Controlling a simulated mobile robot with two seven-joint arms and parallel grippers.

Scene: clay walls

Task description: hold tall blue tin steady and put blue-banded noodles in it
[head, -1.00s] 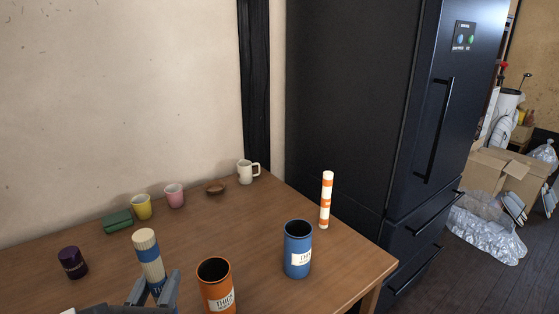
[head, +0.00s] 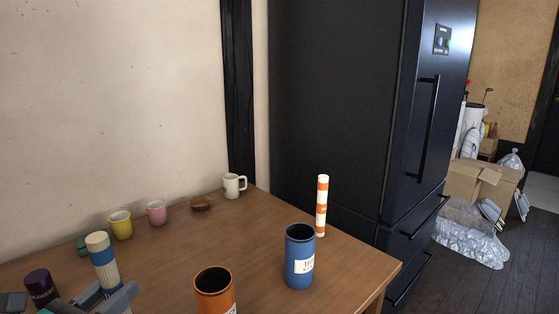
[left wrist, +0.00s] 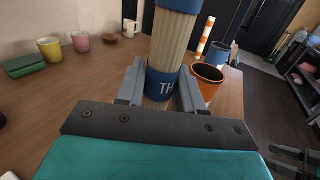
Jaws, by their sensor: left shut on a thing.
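The blue-banded noodles (head: 103,262) are a pale upright bundle with blue bands. My left gripper (head: 112,297) is shut around its lower part. In the left wrist view the bundle (left wrist: 172,45) stands between the two fingers (left wrist: 163,92), its top cut off by the frame. The tall blue tin (head: 299,262) stands upright and open on the table, to the right of the noodles and apart from them; its inside looks dark. It also shows in the left wrist view (left wrist: 214,55), behind the orange tin.
An open orange tin (head: 214,295) stands between the noodles and the blue tin. Orange-banded noodles (head: 321,205) stand behind the blue tin. A purple jar (head: 40,287), yellow cup (head: 120,226), pink cup (head: 157,212), brown bowl (head: 202,203) and white mug (head: 233,186) line the table.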

